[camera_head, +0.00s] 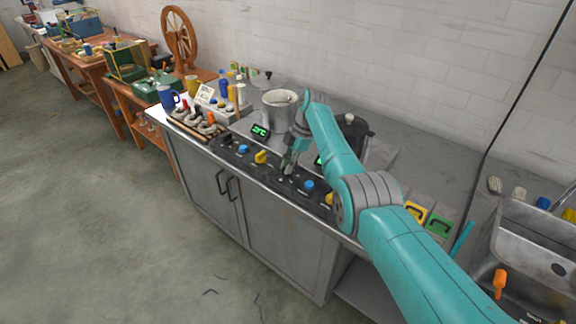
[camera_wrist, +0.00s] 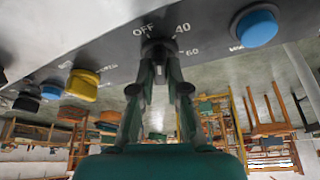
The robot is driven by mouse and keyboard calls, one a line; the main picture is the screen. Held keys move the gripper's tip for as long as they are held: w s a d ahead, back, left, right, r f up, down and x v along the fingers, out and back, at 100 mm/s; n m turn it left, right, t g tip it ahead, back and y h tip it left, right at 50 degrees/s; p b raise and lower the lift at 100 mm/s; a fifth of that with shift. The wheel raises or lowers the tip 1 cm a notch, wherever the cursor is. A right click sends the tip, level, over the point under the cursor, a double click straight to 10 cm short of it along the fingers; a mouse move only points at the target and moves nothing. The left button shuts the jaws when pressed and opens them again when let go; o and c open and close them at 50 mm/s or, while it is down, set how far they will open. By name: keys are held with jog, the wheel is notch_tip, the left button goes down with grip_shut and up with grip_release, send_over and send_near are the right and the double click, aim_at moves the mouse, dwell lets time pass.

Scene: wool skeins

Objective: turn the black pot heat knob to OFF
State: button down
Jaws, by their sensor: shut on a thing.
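The black pot (camera_head: 353,129) stands at the back of the counter, partly hidden behind my arm. The dark heat knob (camera_wrist: 157,46) is on the black control panel, with OFF, 40 and 60 printed around it in the wrist view. My gripper (camera_head: 287,170) reaches down to the panel's middle in the head view. In the wrist view my gripper (camera_wrist: 161,70) is shut on the dark knob, one finger on each side. The fingers hide much of the knob, and I cannot tell which mark it points to.
A blue knob (camera_head: 309,185) and a yellow knob (camera_head: 330,198) sit right of my gripper; another yellow knob (camera_head: 261,156) and blue knob (camera_head: 243,148) sit left. A metal pot (camera_head: 278,112) stands behind the panel. A sink (camera_head: 530,240) is at the right.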

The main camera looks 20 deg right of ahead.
dwell(0.5)
jog(key=c, duration=1.2)
grip_release()
jog(key=shift+o, duration=0.2)
jog(key=shift+r, duration=0.15)
jog(key=v, duration=1.1)
jog(key=shift+d+r, duration=0.2)
jog(key=shift+r, duration=0.1)
jog(key=shift+w, duration=0.1)
